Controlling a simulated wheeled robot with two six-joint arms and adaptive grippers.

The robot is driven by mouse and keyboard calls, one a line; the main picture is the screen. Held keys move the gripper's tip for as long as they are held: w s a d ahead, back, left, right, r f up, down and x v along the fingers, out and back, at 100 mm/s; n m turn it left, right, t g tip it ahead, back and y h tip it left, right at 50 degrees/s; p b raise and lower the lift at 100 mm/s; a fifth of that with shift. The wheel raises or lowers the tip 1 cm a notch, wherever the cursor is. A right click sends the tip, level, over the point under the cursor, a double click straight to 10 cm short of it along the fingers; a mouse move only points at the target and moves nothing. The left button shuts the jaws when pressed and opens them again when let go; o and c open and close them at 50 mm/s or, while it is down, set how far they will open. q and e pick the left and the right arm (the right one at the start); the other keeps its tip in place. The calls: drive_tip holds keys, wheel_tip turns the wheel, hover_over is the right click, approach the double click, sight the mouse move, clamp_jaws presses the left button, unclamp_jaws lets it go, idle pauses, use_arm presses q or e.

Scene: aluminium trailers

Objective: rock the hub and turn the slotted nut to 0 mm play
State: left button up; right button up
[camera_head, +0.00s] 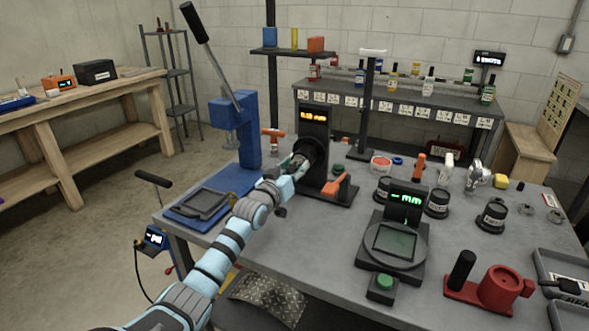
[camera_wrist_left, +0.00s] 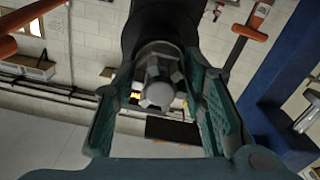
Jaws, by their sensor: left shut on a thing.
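The hub (camera_head: 316,148) is a dark round part on the front of a black upright stand (camera_head: 311,182). The stand's display (camera_head: 312,114) has orange digits too small to read surely. My left gripper (camera_head: 296,165) reaches the hub from the front left. In the left wrist view its two teal fingers (camera_wrist_left: 163,90) lie on either side of the silver slotted nut (camera_wrist_left: 158,92) and are shut on it. The dark hub body (camera_wrist_left: 160,22) is behind the nut. The contact at the fingertips is partly hidden. My right gripper is not in view.
A blue lever press (camera_head: 236,135) stands left of the stand. A gauge with a green display (camera_head: 405,198), a red fixture (camera_head: 497,290) and dark cups (camera_head: 438,203) occupy the right side. The bench's front middle is fairly clear.

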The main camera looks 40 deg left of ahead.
use_arm(q)
drive_tip(key=shift+f+m, duration=0.1)
drive_tip(key=shift+m, duration=0.3)
drive_tip(key=shift+m+b, duration=0.55)
drive_tip(key=shift+m, duration=0.45)
drive_tip(key=m+b, duration=0.1)
drive_tip(key=m, duration=0.2)
drive_tip(key=shift+m, duration=0.3)
drive_tip(key=m, duration=0.3)
drive_tip(key=shift+m, duration=0.3)
drive_tip(key=m+b, duration=0.1)
drive_tip(key=m, duration=0.2)
drive_tip(key=shift+m, duration=0.3)
drive_tip(key=m, duration=0.5)
drive_tip(key=shift+f+b, duration=0.1)
drive_tip(key=shift+b, duration=0.25)
drive_tip(key=m, duration=0.5)
